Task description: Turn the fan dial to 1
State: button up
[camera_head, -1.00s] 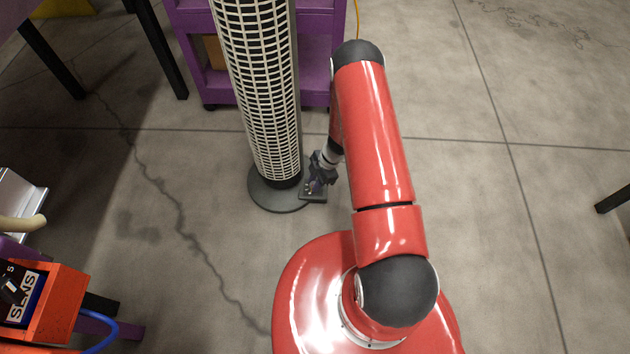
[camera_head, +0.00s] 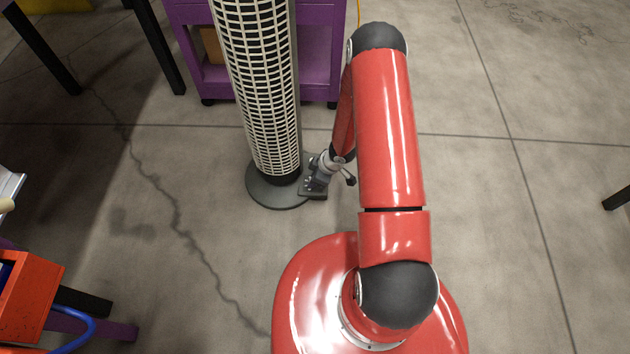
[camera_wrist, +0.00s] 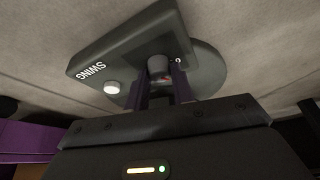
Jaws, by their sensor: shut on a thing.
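The tall tower fan (camera_head: 262,95) stands upright on a round dark base (camera_head: 265,195). Its grey control box (camera_head: 310,193) sticks out at the right of the base. In the head view my gripper (camera_head: 314,182) is tilted over the box. The dial's setting is not clear; a small white mark shows beside it.
A purple cart (camera_head: 322,50) stands close behind the fan. An orange box (camera_head: 28,300) and a blue hose (camera_head: 75,335) are at the lower left.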

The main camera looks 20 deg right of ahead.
jog(key=shift+m+b, duration=0.6)
jog(key=shift+t, duration=0.3)
jog(key=o, duration=1)
jog(key=p+v, duration=0.2)
jog(key=v, duration=0.5)
jog(key=shift+s+r, duration=0.1)
jog(key=shift+r, duration=0.3)
